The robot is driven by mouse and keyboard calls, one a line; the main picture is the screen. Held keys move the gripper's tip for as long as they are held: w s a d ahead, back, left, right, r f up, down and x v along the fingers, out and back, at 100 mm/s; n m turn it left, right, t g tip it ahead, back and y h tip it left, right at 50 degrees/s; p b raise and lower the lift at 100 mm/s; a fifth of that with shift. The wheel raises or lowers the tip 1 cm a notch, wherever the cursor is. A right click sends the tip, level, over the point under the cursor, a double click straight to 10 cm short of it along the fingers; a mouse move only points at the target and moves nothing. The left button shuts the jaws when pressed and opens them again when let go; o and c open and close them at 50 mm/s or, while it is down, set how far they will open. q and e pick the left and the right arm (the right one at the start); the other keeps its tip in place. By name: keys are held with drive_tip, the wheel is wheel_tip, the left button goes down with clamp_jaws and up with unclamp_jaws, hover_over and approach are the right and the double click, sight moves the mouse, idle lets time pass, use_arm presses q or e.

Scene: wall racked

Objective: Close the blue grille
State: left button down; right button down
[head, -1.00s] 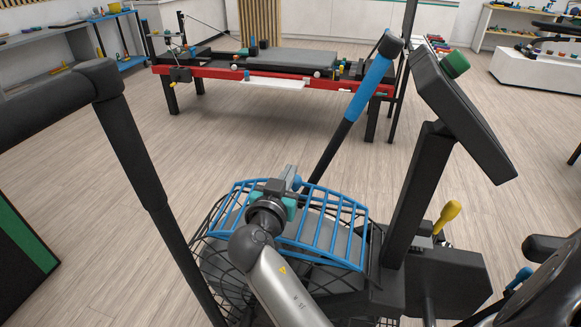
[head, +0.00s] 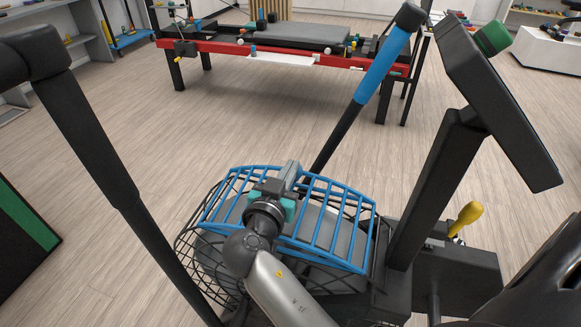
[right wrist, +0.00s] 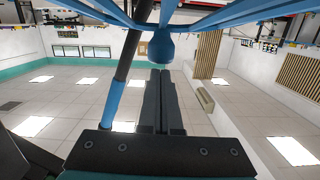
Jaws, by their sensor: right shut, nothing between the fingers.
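The blue grille (head: 322,232) is a curved barred frame above the round black wire cage of an exercise machine. Its bars also cross the top of the right wrist view (right wrist: 235,15). A rounded blue knob (right wrist: 161,46) hangs among them, just beyond my fingertips. My right gripper (head: 290,172) lies over the far side of the grille, its fingers pointing away. In the right wrist view the fingers (right wrist: 164,74) are together and empty. I cannot tell whether they touch the knob. My wrist hides part of the grille. My left gripper is not in view.
A black handle post with a blue grip (head: 382,66) rises behind the grille. A black console (head: 500,100) and a yellow lever (head: 466,217) stand to the right. A dark bar (head: 100,150) crosses the left side. A red-edged table (head: 340,62) stands farther back beyond open floor.

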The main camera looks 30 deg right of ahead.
drive_tip(key=shift+w+d+f+g+y+p, duration=0.3)
drive_tip(key=shift+w+d+f+y+p, duration=0.1)
drive_tip(key=shift+d+f+p, duration=0.15)
drive_tip(key=shift+w+f, duration=0.15)
drive_tip(key=shift+d+f, duration=0.1)
drive_tip(key=shift+f, duration=0.05)
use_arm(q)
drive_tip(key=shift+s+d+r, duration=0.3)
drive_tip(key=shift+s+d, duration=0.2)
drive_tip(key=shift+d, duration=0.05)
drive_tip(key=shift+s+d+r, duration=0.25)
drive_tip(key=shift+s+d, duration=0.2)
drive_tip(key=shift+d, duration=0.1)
